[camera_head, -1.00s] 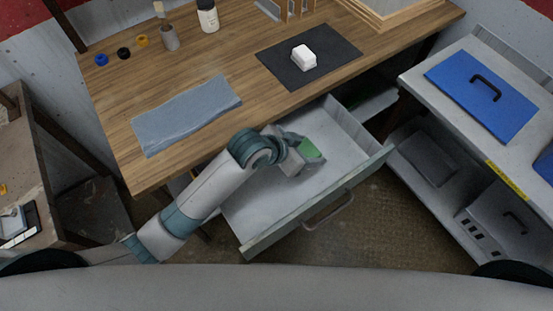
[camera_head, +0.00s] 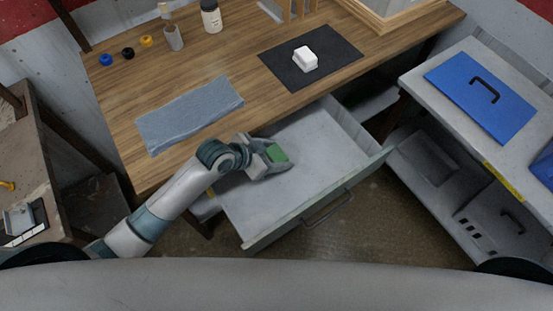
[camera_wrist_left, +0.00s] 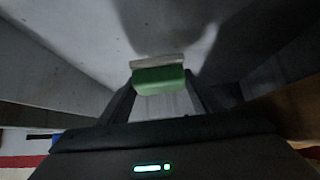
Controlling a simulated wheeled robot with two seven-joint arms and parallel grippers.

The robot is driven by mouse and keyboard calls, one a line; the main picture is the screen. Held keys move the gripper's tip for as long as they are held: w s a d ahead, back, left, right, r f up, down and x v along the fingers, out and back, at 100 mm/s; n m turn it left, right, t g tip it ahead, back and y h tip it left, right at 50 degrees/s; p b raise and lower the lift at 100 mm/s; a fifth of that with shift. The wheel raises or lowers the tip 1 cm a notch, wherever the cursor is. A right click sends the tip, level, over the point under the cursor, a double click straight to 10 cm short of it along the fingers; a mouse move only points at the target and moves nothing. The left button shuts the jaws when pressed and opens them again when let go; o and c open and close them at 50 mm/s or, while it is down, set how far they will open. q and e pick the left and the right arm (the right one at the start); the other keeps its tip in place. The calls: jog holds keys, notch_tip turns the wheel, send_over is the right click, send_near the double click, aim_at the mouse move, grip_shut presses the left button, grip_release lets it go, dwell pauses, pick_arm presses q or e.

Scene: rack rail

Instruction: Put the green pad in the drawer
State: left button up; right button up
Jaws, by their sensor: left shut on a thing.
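The green pad (camera_head: 277,153) is in my left gripper (camera_head: 274,161), over the left part of the open drawer (camera_head: 325,147). In the left wrist view the green pad (camera_wrist_left: 159,80), with a pale layer along its far side, sits between the two fingers of my left gripper (camera_wrist_left: 160,92), which is shut on it. The drawer's grey floor lies beyond the pad; I cannot tell whether the pad touches it. The drawer is pulled out from under the wooden table and looks empty otherwise. My right gripper is in neither view.
On the wooden table (camera_head: 235,60) lie a blue-grey cloth (camera_head: 190,113) and a dark mat (camera_head: 335,57) with a white block (camera_head: 305,58). A grey bench with a blue panel (camera_head: 480,97) stands at the right. The drawer's middle and right are clear.

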aim_at(277, 161)
pick_arm(q)
notch_tip(277, 161, down, 4)
jog(key=shift+r+p, duration=0.25)
jog(key=shift+p, duration=0.2)
jog(key=shift+f, duration=0.15)
jog(key=shift+f, duration=0.15)
jog(key=o, duration=1.1)
jog(key=shift+c, duration=0.2)
